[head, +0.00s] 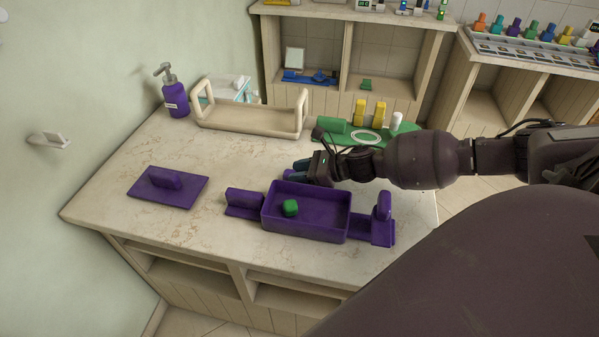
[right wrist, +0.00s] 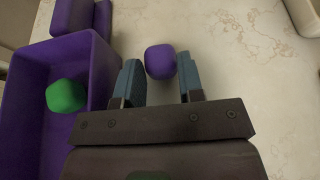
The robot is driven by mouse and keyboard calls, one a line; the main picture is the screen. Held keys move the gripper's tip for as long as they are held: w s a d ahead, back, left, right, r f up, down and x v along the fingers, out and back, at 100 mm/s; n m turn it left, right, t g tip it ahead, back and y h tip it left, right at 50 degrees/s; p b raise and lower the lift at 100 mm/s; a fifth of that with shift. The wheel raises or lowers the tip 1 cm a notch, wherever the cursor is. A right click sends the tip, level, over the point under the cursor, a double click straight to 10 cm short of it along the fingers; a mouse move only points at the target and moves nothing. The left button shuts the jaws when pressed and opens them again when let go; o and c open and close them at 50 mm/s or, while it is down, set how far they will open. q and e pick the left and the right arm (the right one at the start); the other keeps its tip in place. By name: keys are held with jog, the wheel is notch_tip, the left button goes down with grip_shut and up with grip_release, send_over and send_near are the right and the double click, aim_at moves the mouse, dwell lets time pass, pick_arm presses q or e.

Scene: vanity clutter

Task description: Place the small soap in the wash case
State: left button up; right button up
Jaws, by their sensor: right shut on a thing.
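The small soap, a rounded purple block (right wrist: 161,62), sits between the blue-padded fingers of my right gripper (right wrist: 161,85) in the right wrist view. My right gripper (head: 297,170) is shut on it, just behind the back edge of the wash case in the head view. The wash case is an open purple box (head: 305,231) on the counter; its wall also shows at left in the right wrist view (right wrist: 98,75). A green rounded block (head: 290,208) lies inside it, toward its left end, and shows in the right wrist view (right wrist: 66,96). My left gripper is out of view.
Purple holders stand left (head: 244,203) and right (head: 383,225) of the case. A purple plate with a handle (head: 168,187) lies farther left. A beige caddy (head: 248,118), purple soap pump (head: 174,95) and green tray (head: 340,137) stand behind. Counter left of the case is partly clear.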

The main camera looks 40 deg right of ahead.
jog(key=o, duration=0.9)
jog(key=shift+f, duration=0.1)
